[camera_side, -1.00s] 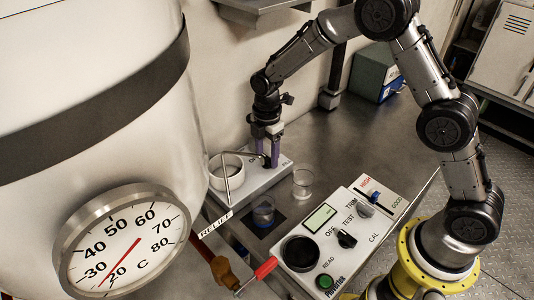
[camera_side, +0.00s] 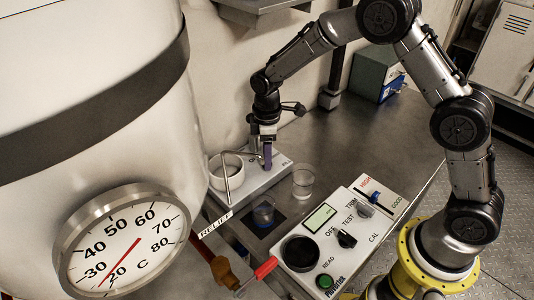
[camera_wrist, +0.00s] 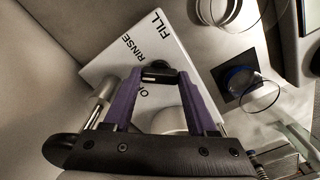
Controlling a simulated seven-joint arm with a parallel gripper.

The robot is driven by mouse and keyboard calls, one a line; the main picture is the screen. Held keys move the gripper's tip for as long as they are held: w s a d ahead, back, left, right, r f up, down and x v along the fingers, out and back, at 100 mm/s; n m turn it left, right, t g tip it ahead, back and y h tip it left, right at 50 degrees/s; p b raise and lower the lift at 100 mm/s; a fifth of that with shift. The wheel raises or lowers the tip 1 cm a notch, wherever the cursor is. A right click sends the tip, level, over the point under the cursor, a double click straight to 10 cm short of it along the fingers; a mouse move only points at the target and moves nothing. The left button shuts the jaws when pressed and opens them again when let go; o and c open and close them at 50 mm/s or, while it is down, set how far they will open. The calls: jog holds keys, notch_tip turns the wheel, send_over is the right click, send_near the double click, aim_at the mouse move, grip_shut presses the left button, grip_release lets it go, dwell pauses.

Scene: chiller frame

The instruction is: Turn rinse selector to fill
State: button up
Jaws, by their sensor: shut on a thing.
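The rinse selector is a small black knob (camera_wrist: 160,74) on a white base plate (camera_wrist: 185,62), whose printed words FILL, RINSE and a partly covered one starting with O show in the wrist view. My gripper (camera_wrist: 161,80) has its two purple fingers on either side of the knob and is shut on it. In the side view my gripper (camera_side: 267,156) points down at the base plate (camera_side: 254,184), and its fingers hide the knob. I cannot tell which word the knob points to.
A white bowl (camera_side: 216,177) with a bent metal spout (camera_side: 226,174) stands on the plate left of my gripper. A control box (camera_side: 327,245) stands farther forward.

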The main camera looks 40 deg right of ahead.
jog(key=m, duration=0.4)
jog(key=shift+m, duration=0.3)
jog(key=m, duration=0.3)
jog(key=shift+r+m, duration=0.1)
jog(key=shift+m, duration=0.3)
jog(key=m, duration=0.4)
jog(key=shift+m, duration=1.8)
jog(key=o, duration=1.4)
jog(key=shift+c, duration=0.2)
